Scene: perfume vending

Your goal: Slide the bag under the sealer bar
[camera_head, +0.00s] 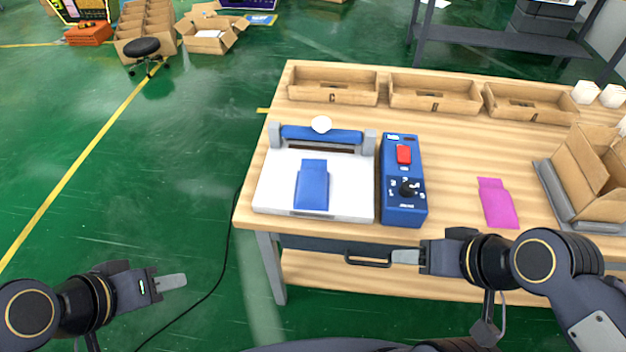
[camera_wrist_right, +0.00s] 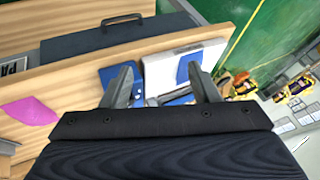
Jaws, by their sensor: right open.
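A blue bag (camera_head: 312,186) lies flat on the white plate of the sealer (camera_head: 270,196). Its top edge is a little in front of the blue sealer bar (camera_head: 348,136), which has a white knob on top. The bag also shows in the right wrist view (camera_wrist_right: 187,68). My right gripper (camera_head: 396,257) is open and empty at the table's front edge, right of the sealer; its two fingers show apart in the right wrist view (camera_wrist_right: 165,88). My left gripper (camera_head: 180,281) is empty over the floor, left of the table. Its fingers are seen side-on, so its opening is unclear.
A blue control box (camera_head: 404,205) with a red switch and dial stands right of the sealer. A pink bag (camera_head: 497,204) lies farther right, near an open cardboard box (camera_head: 598,165). Wooden bins (camera_head: 433,100) line the back. Bare tabletop (camera_head: 452,165) lies between.

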